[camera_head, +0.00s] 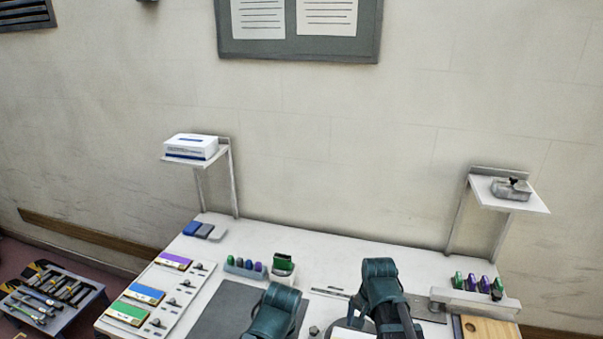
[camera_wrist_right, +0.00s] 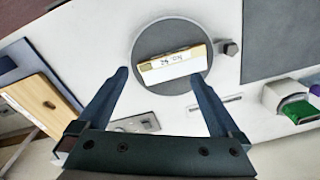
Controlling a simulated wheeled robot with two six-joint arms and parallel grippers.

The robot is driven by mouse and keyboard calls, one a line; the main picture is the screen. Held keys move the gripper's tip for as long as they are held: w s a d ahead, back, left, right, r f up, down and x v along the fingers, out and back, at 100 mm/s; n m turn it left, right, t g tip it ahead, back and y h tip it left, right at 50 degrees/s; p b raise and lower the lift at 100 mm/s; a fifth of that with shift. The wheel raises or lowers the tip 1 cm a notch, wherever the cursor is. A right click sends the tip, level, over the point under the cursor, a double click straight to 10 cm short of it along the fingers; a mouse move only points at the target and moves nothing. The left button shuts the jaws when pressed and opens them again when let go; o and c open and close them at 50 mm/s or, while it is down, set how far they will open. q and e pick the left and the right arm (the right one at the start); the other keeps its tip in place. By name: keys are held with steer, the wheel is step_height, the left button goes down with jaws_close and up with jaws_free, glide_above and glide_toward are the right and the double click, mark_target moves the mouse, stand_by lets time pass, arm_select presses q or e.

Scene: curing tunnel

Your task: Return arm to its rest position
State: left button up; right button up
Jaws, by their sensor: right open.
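My right gripper (camera_wrist_right: 160,76) is open in the right wrist view, its two blue fingers spread with nothing held between them. Beyond the fingertips, a round grey disc (camera_wrist_right: 143,80) lies on the white table, bearing a pale block (camera_wrist_right: 172,66) with handwriting on its label. The block looks apart from the fingers. In the head view my two dark teal arms rise at the bottom edge, the right one higher. Neither gripper's fingers show there, and my left gripper is out of sight.
A rack of coloured pieces (camera_head: 245,267) stands mid-table, with a green-topped holder (camera_head: 283,264) beside it. Another rack (camera_head: 475,301) and a wooden box (camera_head: 487,329) are at right. A dark mat (camera_head: 222,315) lies flat.

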steer(key=s+a+f+n+h+b, duration=0.1)
steer(key=s+a+f+n+b, duration=0.3)
steer(key=s+a+n, duration=0.5)
steer(key=a+n, duration=0.1)
steer(key=n, duration=0.1)
steer(key=shift+a+n+g, duration=0.3)
steer(key=shift+a+g, duration=0.1)
steer(key=shift+d, duration=0.1)
